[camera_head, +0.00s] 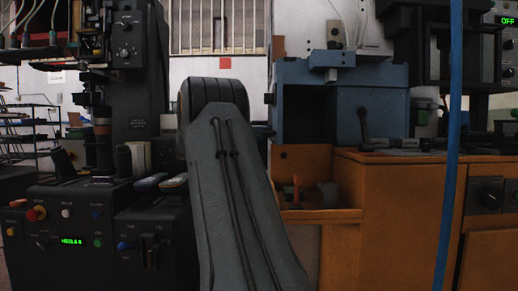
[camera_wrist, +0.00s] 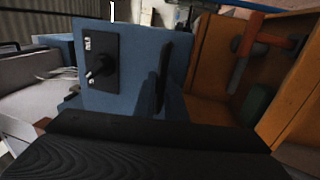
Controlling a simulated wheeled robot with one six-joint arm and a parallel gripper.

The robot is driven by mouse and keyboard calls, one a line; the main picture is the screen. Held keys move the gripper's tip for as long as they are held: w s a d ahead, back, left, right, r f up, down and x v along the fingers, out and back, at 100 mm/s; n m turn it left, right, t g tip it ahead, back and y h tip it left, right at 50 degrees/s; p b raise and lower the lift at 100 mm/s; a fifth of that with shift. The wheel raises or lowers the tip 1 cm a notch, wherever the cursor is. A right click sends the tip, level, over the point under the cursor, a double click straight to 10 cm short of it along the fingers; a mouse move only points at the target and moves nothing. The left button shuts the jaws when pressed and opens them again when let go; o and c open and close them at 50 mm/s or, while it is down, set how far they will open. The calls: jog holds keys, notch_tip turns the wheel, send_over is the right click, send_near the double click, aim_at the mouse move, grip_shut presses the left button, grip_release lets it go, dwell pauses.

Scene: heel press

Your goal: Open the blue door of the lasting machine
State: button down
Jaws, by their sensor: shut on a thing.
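The blue housing of the machine (camera_head: 372,112) stands right of centre in the head view, with a dark hollow in its front left part. In the wrist view a blue panel (camera_wrist: 125,55) fills the middle and carries a black plate with a rotary knob (camera_wrist: 100,65). A slim dark upright handle (camera_wrist: 170,70) stands at the panel's right part. My gripper (camera_wrist: 155,128) is the dark shape along the bottom of the wrist view, shut at the lower end of this handle. The exact contact is hidden. In the head view my arm covers the gripper.
An orange cabinet (camera_head: 400,220) stands under the blue housing, with an orange tray (camera_head: 320,215) holding a red-handled tool. A dark machine with buttons (camera_head: 75,235) stands at the left. A blue upright post (camera_head: 450,150) crosses the right side.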

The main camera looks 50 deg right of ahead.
jog(key=shift+w+f+y+b, duration=0.15)
jog(key=shift+w+y+b, duration=0.2)
jog(key=shift+b, duration=1.9)
jog(key=shift+r+b, duration=0.2)
jog(key=shift+b, duration=0.3)
jog(key=c, duration=2.1)
grip_release()
jog(key=shift+f+m+g, duration=0.1)
jog(key=shift+m+g, duration=0.2)
